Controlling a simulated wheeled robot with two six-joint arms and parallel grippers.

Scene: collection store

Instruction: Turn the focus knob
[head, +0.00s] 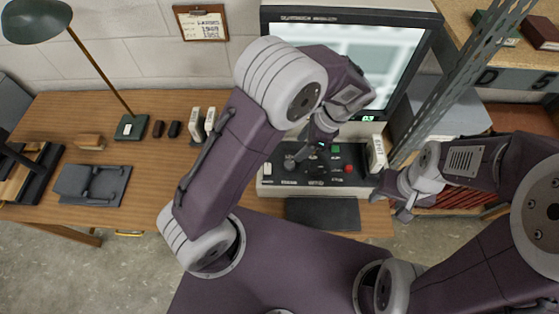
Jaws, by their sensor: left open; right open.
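A grey control panel (330,179) sits on the desk below a large screen (392,52). A dark round knob (290,163) is at the left of the panel; its label is too small to read, so I cannot be sure it is the focus knob. My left gripper (305,153) is open over the panel, close to the right of this knob. I cannot tell whether they touch, and my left arm hides part of the panel and screen. My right gripper (403,211) is open and empty beyond the panel's right end, near the desk's right edge.
The panel also has a green button (335,148) and a red button (348,169). White boxes stand on both sides, one at the right (377,154). A dark pad (323,213) lies in front. A metal shelf post (458,85) rises at the right, near my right arm.

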